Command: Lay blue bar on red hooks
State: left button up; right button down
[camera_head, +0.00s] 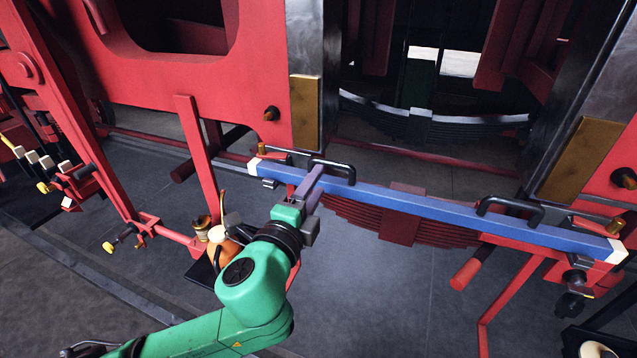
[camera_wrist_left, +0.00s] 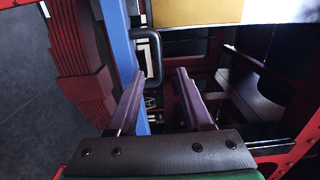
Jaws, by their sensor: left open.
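The long blue bar (camera_head: 425,204) with cream ends and two black handles lies across the front of the red frame, its right end lower in the picture. Red hook pieces show by its left end (camera_head: 280,153) and right end (camera_head: 592,256); whether the bar rests fully in them I cannot tell. My left gripper (camera_head: 313,183) is at the left black handle (camera_head: 334,168). In the left wrist view its two fingers (camera_wrist_left: 160,92) are apart, with the handle (camera_wrist_left: 152,58) just beyond them and the blue bar (camera_wrist_left: 119,50) beside the left finger. My right gripper is not in view.
Dark leaf springs (camera_head: 430,128) and a red spring stack (camera_head: 400,222) sit behind and below the bar. A red post (camera_head: 195,150) stands left of my arm. An orange-brown container (camera_head: 222,245) is close beside my left wrist. Grey floor (camera_head: 380,310) is open in front.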

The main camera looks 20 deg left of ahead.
aim_at(331, 163)
pick_arm(q)
jog(key=w+b, duration=0.4)
jog(key=w, duration=0.4)
jog(key=shift+w, duration=0.25)
jog(key=shift+s+d+f, duration=0.1)
jog(key=shift+s+f, duration=0.05)
jog(key=shift+f, duration=0.05)
jog(key=s, duration=0.4)
jog(key=shift+s+r+b, duration=0.1)
jog(key=shift+s+b, duration=0.2)
jog(key=shift+s, duration=0.05)
jog(key=shift+w, duration=0.15)
